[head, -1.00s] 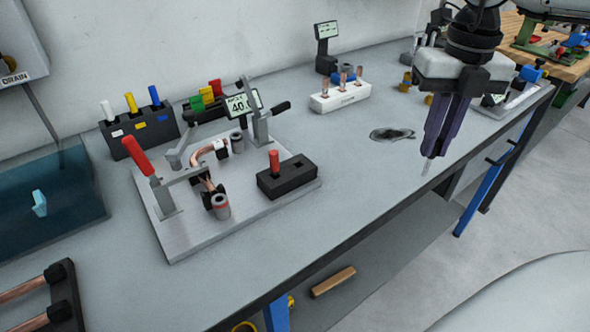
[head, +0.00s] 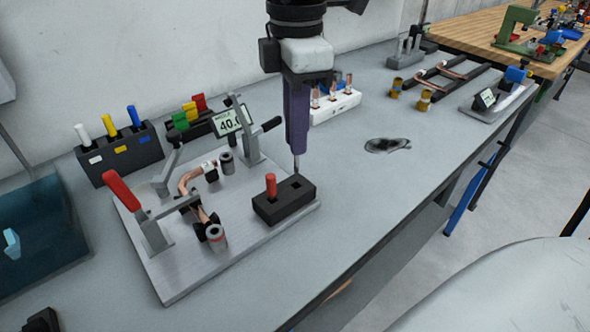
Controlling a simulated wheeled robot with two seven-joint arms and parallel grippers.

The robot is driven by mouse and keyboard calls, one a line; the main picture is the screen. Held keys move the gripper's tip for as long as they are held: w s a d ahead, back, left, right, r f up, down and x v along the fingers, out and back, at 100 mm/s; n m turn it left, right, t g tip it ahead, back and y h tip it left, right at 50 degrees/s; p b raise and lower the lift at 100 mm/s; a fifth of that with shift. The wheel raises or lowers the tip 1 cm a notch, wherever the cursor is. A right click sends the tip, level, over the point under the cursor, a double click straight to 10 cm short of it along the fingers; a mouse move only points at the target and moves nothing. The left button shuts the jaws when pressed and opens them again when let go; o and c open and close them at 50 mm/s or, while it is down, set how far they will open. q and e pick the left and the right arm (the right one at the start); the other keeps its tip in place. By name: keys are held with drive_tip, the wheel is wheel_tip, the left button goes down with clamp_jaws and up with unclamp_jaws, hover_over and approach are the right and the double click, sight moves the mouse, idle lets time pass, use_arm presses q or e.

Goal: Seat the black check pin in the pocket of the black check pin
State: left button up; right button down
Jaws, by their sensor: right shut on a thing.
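My right gripper (head: 297,148) points straight down with its purple fingers shut on the black check pin (head: 296,165). Only the pin's thin grey lower end shows below the fingers; its upper part is hidden between them. The black block (head: 285,205) sits on the near right of the metal fixture plate. A red-handled pin (head: 271,186) stands upright in its left pocket. The right pocket (head: 296,184) shows as an empty dark opening. The held pin's tip appears just above and behind this pocket; I cannot tell the exact gap. My left gripper is not in view.
Left of the block, a red-handled clamp (head: 122,191) and a bent copper tube (head: 188,178) stand on the plate (head: 175,285). A display (head: 232,120) and a white holder (head: 335,105) are behind.

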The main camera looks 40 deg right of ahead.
sight(296, 171)
drive_tip(key=shift+f, duration=3.05)
drive_tip(key=shift+f, duration=0.2)
drive_tip(key=c, duration=1.8)
unclamp_jaws()
drive_tip(key=shift+r, duration=0.1)
drive_tip(key=shift+r+p, duration=0.3)
drive_tip(key=shift+p, duration=0.1)
wheel_tip(296, 171, up, 12)
drive_tip(key=shift+f, duration=0.15)
